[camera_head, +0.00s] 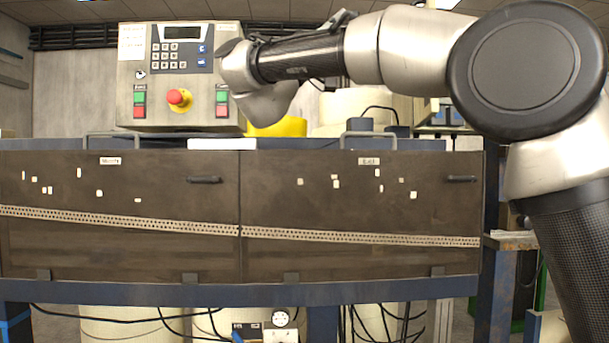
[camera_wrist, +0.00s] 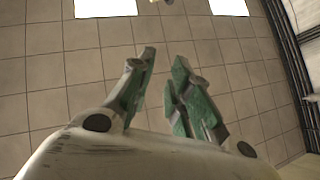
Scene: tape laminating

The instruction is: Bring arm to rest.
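My arm reaches in from the right in the head view, bends at a large black-capped joint and runs left across the top, in front of the control panel's right edge. Its wrist end hangs near the panel's right side; the fingers cannot be made out there. In the wrist view my gripper (camera_wrist: 164,58) has two fingers with green pads, apart with an empty gap between them. Behind them is a tiled ceiling with bright light panels, so the wrist camera faces upward.
A grey control panel (camera_head: 146,96) with a keypad and a red stop button (camera_head: 179,98) stands behind a dark two-door machine front (camera_head: 120,255). A yellow round object (camera_head: 290,127) and pale rolls (camera_head: 350,103) sit behind it. Cables hang below the machine.

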